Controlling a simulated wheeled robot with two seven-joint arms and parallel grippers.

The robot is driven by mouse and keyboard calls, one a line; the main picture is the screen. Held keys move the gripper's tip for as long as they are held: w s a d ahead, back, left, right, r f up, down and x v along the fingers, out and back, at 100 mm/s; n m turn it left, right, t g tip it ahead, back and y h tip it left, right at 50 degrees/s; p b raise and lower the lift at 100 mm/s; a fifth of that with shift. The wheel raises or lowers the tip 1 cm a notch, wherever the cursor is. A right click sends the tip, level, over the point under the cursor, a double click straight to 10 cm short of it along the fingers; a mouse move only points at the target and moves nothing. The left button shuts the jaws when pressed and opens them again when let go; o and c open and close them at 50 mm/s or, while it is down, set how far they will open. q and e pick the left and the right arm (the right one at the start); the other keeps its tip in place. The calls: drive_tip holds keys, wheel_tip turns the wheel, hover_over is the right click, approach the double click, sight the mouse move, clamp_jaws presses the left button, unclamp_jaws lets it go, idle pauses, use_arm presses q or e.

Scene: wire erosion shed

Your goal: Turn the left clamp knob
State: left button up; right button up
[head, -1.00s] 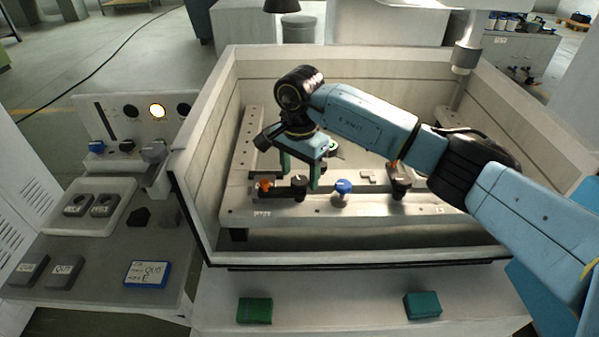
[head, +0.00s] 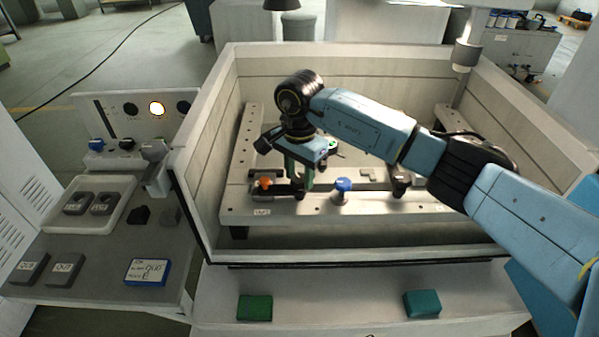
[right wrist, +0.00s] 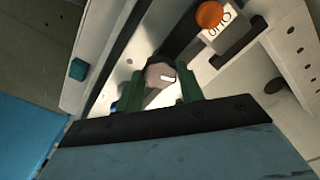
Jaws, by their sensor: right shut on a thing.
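The left clamp knob, dark with a pale mark on its top, stands on the left part of the fixture plate (head: 335,209) inside the open tank. In the right wrist view the knob (right wrist: 160,75) sits between the green fingers. My right gripper (head: 300,178) reaches down over it and is shut on it; in the right wrist view the gripper (right wrist: 160,88) has a finger on each side of it. In the head view the fingers mostly hide the knob. My left gripper is not in view.
An orange knob (head: 264,183) is close left of the gripper, and a blue-topped knob (head: 342,188) is close right. Another dark knob (head: 398,182) stands further right. The tank's front wall (head: 350,255) rises before the plate. A control panel (head: 135,118) is at left.

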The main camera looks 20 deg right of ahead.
sight(299, 178)
drive_tip(key=shift+m, duration=0.4)
drive_tip(key=m+b, duration=0.1)
drive_tip(key=m, duration=0.2)
drive_tip(key=shift+m+b, duration=0.8)
drive_tip(key=shift+m, duration=1.8)
drive_tip(key=o, duration=1)
wheel_tip(299, 178, up, 14)
drive_tip(key=shift+f+b, duration=0.25)
drive_tip(key=shift+b, duration=0.25)
